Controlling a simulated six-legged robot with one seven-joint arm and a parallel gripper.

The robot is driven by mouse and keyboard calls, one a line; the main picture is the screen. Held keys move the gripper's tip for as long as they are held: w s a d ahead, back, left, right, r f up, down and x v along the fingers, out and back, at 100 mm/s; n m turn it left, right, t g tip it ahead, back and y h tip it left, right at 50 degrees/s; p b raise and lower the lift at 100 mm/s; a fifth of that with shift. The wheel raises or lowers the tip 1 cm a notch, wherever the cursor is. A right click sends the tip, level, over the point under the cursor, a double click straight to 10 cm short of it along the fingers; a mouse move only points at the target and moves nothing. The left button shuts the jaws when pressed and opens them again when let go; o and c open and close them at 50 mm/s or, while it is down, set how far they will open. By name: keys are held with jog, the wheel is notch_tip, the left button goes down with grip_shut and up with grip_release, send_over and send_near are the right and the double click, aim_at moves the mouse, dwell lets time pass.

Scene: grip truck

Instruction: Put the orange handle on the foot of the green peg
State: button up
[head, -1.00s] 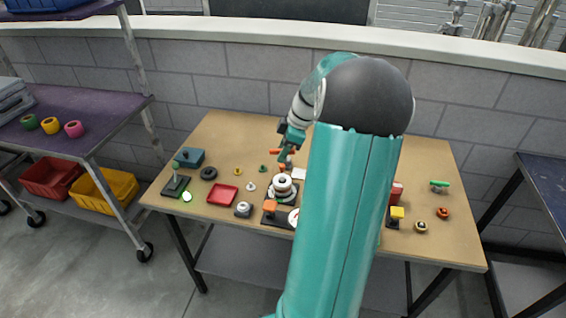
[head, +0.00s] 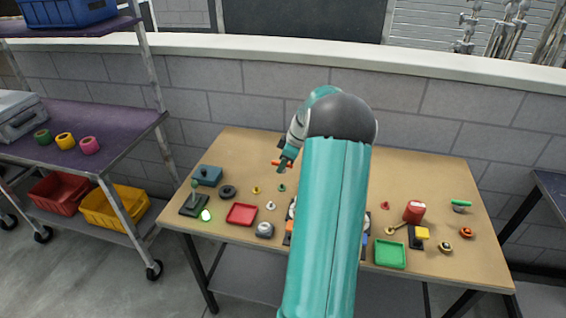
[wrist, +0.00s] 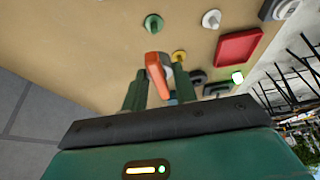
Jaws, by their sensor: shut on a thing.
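My gripper (head: 284,163) is shut on the orange handle (head: 278,164) and holds it above the back part of the table. In the wrist view the orange handle (wrist: 155,74) sits between the two fingers of my gripper (wrist: 157,88), with a grey-white part beside it. The green peg (head: 194,188) stands upright on a dark base (head: 190,209) at the table's left front, well apart from my gripper. A bright green-white spot (head: 206,215) shows by its foot, and a bright green spot (wrist: 238,77) shows in the wrist view.
A red tray (head: 242,214), a black ring (head: 228,192), a blue-grey block (head: 207,175) and small knobs lie on the table's left half. My arm hides the table's middle.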

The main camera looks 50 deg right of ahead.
aim_at(285, 172)
jog(key=shift+w+f, duration=0.2)
jog(key=shift+w, duration=0.15)
jog(key=shift+s+f, duration=0.3)
jog(key=shift+f, duration=2.05)
jog(key=shift+w+f, duration=0.1)
jog(key=shift+f, duration=0.25)
jog(key=shift+f, duration=0.25)
jog(key=shift+f, duration=0.85)
dwell(0.5)
jog(key=o, duration=1.4)
jog(key=shift+o, duration=0.2)
